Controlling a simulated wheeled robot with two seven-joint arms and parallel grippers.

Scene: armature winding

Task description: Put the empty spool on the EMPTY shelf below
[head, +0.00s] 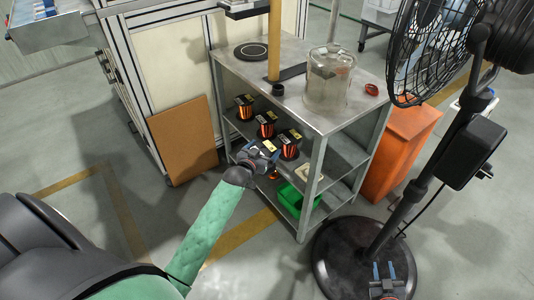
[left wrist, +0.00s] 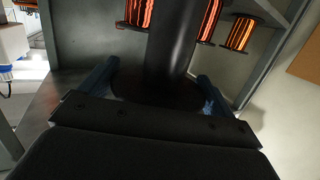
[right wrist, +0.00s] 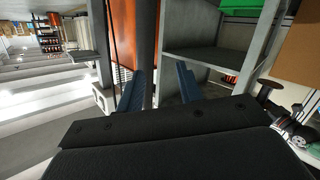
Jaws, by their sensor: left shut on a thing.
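My left gripper (head: 265,155) is at the open front of the grey metal shelf unit (head: 318,160). In the left wrist view it is shut on the empty spool (left wrist: 175,45), a bare black core with a dark flange between the blue fingers. In the head view the gripper hides most of this spool. Copper-wound spools (head: 266,124) stand in a row on the shelf under the top, beside the gripper; they also show in the left wrist view (left wrist: 240,32). My right gripper (head: 388,277) is open and empty at the lower right, over the fan's base.
A green bin (head: 291,200) sits low in the unit, right of my left gripper. A glass jar (head: 329,78) stands on the top. A black fan (head: 395,190) and an orange cabinet (head: 400,150) flank the right side. A brown board (head: 183,140) leans at left.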

